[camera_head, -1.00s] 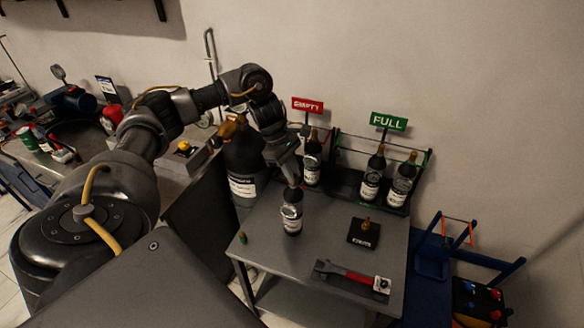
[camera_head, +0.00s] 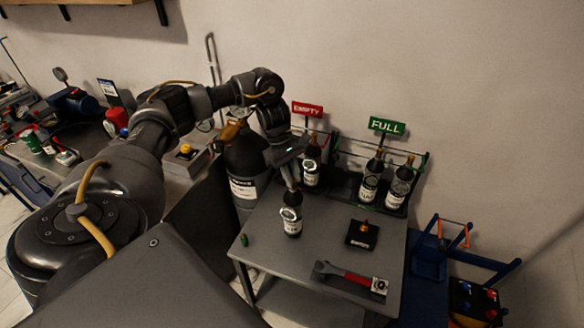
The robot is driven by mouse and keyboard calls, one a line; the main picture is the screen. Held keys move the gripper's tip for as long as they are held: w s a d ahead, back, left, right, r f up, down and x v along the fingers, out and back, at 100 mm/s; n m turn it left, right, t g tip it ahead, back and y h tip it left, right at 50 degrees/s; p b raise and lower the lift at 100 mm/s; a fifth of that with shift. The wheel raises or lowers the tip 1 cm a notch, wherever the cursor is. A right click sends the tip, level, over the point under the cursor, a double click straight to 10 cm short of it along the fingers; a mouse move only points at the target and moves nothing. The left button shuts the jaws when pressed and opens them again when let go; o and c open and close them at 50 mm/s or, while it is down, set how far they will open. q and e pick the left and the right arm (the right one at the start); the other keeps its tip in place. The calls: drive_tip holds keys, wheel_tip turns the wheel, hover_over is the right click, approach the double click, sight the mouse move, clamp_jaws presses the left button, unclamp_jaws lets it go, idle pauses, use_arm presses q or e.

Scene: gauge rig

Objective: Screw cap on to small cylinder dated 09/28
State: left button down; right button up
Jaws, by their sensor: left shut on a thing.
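A small dark cylinder (camera_head: 291,222) with a white label stands upright at the middle left of the grey table. Its label is too small to read a date. My left gripper (camera_head: 291,187) points down onto its top and is shut there. The fingers hide the neck, so I cannot tell whether a cap is between them. A small green and orange piece (camera_head: 243,240), possibly a cap, lies near the table's left edge. My right gripper is not in view.
Behind, a rack holds two cylinders (camera_head: 370,182) (camera_head: 399,186) under the FULL sign (camera_head: 387,126) and one (camera_head: 312,165) by the EMPTY sign (camera_head: 307,109). A large black tank (camera_head: 243,186) stands left. A red-handled wrench (camera_head: 350,278) lies at the table's front (camera_head: 300,262).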

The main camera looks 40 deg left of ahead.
use_arm(q)
drive_tip(key=shift+s+m, duration=0.1)
drive_tip(key=shift+m, duration=0.2)
drive_tip(key=shift+f+m, duration=0.2)
drive_tip(key=shift+m, duration=0.1)
drive_tip(key=shift+m+g+b, duration=0.4)
drive_tip(key=shift+m+b, duration=0.1)
drive_tip(key=shift+r, duration=0.1)
drive_tip(key=c, duration=1.5)
unclamp_jaws()
